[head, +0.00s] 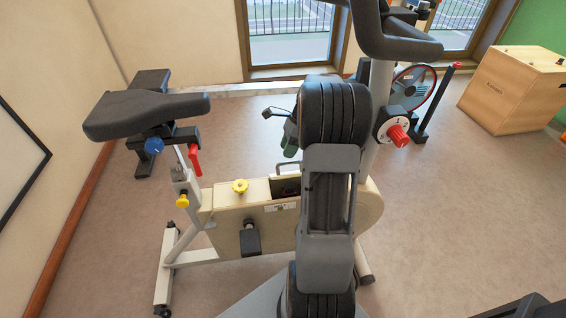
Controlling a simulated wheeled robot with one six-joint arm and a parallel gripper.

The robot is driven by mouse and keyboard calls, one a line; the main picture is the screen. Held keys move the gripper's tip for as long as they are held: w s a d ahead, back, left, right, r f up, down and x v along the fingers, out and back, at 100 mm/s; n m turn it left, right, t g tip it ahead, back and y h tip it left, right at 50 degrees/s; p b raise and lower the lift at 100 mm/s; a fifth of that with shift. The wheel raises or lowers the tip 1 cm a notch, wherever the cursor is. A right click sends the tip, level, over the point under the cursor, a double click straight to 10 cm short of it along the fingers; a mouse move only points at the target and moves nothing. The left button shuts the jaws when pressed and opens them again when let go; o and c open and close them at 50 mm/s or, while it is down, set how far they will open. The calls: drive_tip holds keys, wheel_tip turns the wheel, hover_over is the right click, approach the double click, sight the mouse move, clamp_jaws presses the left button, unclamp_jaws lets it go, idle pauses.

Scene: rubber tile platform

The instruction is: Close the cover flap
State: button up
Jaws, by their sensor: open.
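The beige housing (225,235) of an exercise bike stands in front of me in the head view. A dark opening (288,188) shows in its top, next to my arm. A small pale plate with markings (279,207) is on the housing just below the opening. A thin dark bar stands above the opening, and I cannot tell whether it belongs to the cover flap. The flap's position is unclear because my arm covers the right part of this area. My gripper is not visible.
The bike's black saddle (145,112) is at upper left and its handlebar (400,43) at upper right. A yellow knob (240,186) and a black pedal (250,238) stick out from the housing. A wooden box (515,88) stands at far right.

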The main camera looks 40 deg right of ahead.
drive_tip(key=shift+b+x, duration=0.55)
drive_tip(key=shift+x, duration=1.8)
clamp_jaws()
